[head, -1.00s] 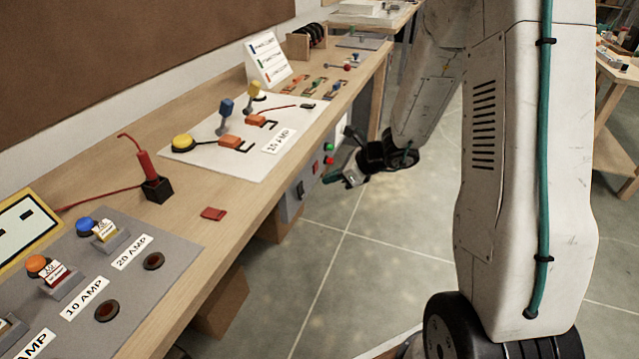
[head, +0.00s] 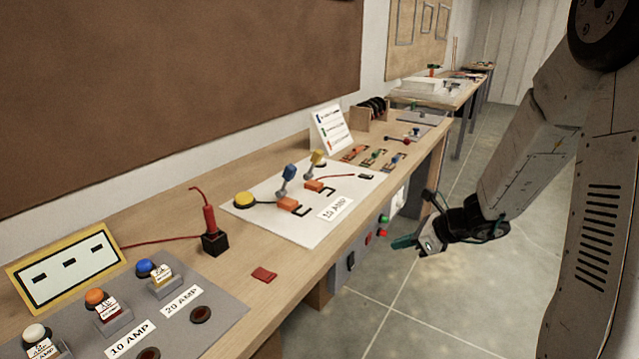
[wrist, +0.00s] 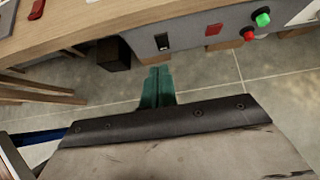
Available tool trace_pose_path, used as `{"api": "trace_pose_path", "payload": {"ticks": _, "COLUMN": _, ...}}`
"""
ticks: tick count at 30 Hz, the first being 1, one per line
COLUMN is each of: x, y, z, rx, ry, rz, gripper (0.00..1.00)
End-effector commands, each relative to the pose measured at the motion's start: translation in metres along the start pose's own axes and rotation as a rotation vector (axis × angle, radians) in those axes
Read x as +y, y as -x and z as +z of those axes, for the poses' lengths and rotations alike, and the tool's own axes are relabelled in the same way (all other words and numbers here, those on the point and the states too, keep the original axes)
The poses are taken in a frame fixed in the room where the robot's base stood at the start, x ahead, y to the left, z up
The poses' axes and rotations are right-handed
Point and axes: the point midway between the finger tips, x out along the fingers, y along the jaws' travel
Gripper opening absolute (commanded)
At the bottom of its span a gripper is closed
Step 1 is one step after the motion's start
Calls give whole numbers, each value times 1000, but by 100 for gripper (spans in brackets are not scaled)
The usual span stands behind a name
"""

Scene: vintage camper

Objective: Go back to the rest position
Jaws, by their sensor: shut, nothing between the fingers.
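My gripper (head: 404,243) hangs at the end of my arm in the head view, in the open space off the front edge of the workbench (head: 345,236). Its teal fingers point left toward the bench front. In the wrist view the teal fingers (wrist: 157,84) lie together, shut and empty, with bare floor behind them. The gripper appears apart from the bench and from everything on it.
The bench carries a grey panel (head: 232,312) with fuses, a red probe in a black holder (head: 215,243) and a white board (head: 240,213). A grey box with red and green buttons (head: 368,240) is on the bench front. Tiled floor (head: 400,310) lies clear below.

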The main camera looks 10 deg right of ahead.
Motion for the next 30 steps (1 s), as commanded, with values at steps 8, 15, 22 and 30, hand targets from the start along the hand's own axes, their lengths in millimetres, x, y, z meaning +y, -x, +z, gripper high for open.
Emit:
{"api": "trace_pose_path", "payload": {"ticks": 8, "x": 43, "y": 8, "z": -6, "rx": 16, "ry": 315, "rz": 175, "gripper": 0}}
{"api": "trace_pose_path", "payload": {"ticks": 15, "x": 127, "y": 57, "z": 11, "rx": 51, "ry": 899, "rz": 465, "gripper": 0}}
{"api": "trace_pose_path", "payload": {"ticks": 22, "x": 194, "y": 123, "z": 13, "rx": 139, "ry": 1466, "rz": 745, "gripper": 0}}
{"api": "trace_pose_path", "payload": {"ticks": 30, "x": 235, "y": 199, "z": 8, "rx": 342, "ry": 1985, "rz": 967, "gripper": 0}}
